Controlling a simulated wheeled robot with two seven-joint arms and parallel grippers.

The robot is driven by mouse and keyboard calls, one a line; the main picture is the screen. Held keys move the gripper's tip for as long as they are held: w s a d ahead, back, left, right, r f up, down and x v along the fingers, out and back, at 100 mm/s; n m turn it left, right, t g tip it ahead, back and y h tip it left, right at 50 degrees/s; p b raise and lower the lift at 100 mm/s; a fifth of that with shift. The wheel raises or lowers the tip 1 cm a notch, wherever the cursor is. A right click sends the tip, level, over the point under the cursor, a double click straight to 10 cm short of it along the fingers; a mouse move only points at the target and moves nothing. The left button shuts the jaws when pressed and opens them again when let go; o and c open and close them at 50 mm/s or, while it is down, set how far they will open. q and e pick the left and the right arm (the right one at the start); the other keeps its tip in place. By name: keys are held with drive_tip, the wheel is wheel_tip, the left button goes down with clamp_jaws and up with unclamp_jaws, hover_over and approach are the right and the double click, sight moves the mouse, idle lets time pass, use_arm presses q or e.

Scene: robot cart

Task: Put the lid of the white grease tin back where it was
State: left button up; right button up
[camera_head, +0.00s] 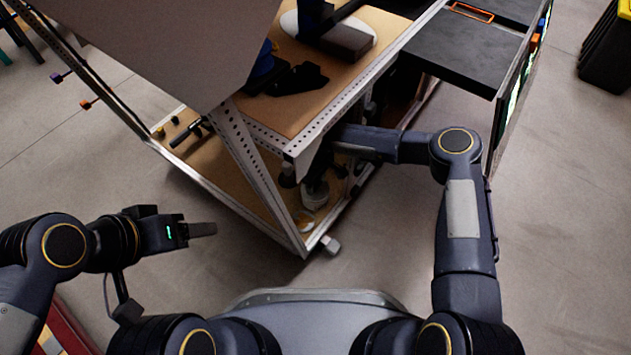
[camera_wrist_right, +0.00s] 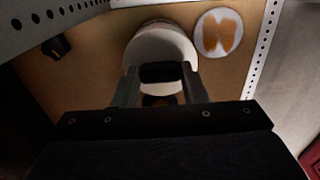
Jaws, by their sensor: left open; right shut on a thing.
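In the right wrist view, my right gripper (camera_wrist_right: 161,76) is shut on a black grip at the near side of a white round thing (camera_wrist_right: 160,45), which looks like the grease tin's lid. I cannot tell from this view whether the lid rests on the tin or is held just above it. In the head view, the white tin (camera_head: 315,196) shows under my right gripper (camera_head: 314,180) on the cart's lower shelf. My left gripper (camera_head: 213,229) is open and empty, away to the left of the cart.
A white disc with orange smears (camera_wrist_right: 218,34) lies on the lower shelf (camera_head: 225,177), right of the tin in the wrist view. A perforated metal edge (camera_wrist_right: 262,50) runs past it. A small black object (camera_wrist_right: 57,46) is at left. The upper shelf (camera_head: 295,108) and a strut crowd my right arm.

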drive_tip(key=shift+f, duration=0.65)
drive_tip(key=o, duration=1)
drive_tip(key=shift+r, duration=0.15)
wheel_tip(320, 180, up, 8)
drive_tip(key=p, duration=0.4)
drive_tip(key=shift+f, duration=0.2)
drive_tip(key=shift+s, duration=0.1)
